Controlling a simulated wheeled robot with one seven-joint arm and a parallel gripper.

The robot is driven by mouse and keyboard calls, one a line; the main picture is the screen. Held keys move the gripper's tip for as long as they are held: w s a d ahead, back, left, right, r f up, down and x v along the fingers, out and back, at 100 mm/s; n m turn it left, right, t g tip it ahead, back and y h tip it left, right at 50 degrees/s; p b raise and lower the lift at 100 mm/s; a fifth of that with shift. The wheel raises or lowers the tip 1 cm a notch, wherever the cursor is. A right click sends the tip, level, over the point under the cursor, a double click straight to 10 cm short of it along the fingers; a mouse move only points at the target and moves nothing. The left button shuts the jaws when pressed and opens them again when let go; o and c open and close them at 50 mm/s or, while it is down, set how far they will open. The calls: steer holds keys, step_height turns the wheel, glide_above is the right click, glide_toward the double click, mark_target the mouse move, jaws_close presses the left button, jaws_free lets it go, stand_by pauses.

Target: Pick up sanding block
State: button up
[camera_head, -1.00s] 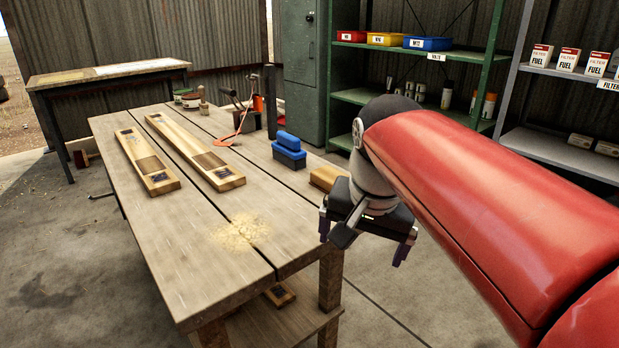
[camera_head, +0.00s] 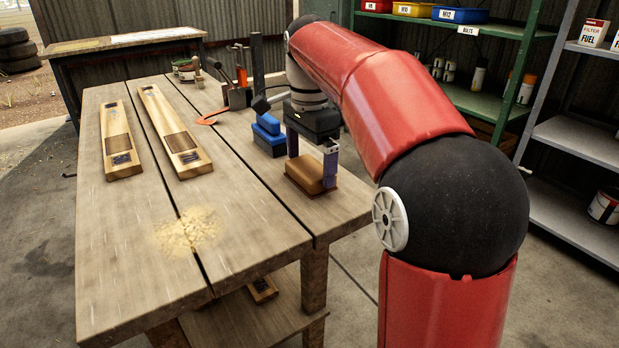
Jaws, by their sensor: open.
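A tan-brown block (camera_head: 308,176) with a darker base, which looks like the sanding block, lies flat near the right edge of the wooden workbench (camera_head: 140,265). My gripper (camera_head: 311,171) points down over it, open. One finger is at the block's far left side and partly hidden by it; the other is by its right side. I cannot tell whether the fingers touch it. A blue block (camera_head: 268,138) with a raised top stands just behind, left of my gripper.
Two long wooden boards (camera_head: 118,140) (camera_head: 172,130) lie on the bench's left. Sawdust (camera_head: 190,231) covers a front patch. Tools and cans (camera_head: 238,92) stand at the back. A green shelf (camera_head: 470,100) and grey shelf (camera_head: 575,145) are right. The bench's front middle is otherwise clear.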

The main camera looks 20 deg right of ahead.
step_height(320, 180, down, 2)
steer(key=shift+f, duration=0.1)
steer(key=c, duration=0.7)
